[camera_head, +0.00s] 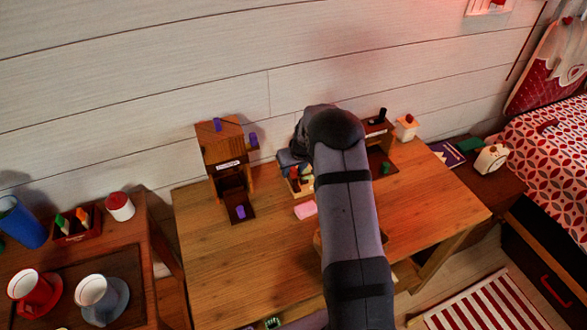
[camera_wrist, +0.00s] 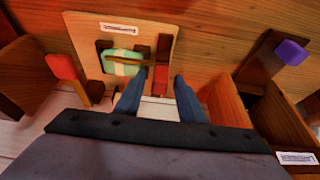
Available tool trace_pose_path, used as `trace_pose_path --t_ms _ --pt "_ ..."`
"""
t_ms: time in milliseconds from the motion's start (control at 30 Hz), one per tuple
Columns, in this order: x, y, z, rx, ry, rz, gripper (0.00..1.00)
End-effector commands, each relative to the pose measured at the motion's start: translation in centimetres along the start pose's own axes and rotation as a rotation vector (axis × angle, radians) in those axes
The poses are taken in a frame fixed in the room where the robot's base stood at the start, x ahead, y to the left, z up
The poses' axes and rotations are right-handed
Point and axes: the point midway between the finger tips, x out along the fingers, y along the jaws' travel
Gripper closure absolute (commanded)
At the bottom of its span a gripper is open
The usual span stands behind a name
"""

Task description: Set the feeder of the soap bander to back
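A light wood unit with a label too small to read stands mid-table and appears to be the soap bander (camera_wrist: 88,40); in the head view it is largely hidden behind my arm. I cannot tell which part is the feeder.
A wooden machine (camera_head: 222,150) with purple knobs stands left; its purple knob (camera_wrist: 291,52) shows at the wrist view's right. Another unit (camera_head: 378,126) with a black knob stands right. A pink block (camera_head: 305,210) lies on the table (camera_head: 220,270). The table's front left is clear.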

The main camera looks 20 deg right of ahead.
Motion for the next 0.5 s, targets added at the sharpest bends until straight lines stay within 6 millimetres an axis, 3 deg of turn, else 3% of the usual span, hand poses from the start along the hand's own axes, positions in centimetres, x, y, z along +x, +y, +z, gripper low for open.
trace_pose_path --t_ms 167,300,333,500 --pt "0.01 0.0 0.0 0.0 0.0 0.0 0.64" --pt "-0.01 0.01 0.0 0.0 0.0 0.0 0.98" --pt "-0.01 0.01 0.0 0.0 0.0 0.0 1.0" --pt "0.03 0.01 -0.06 -0.001 0.0 0.0 1.0"
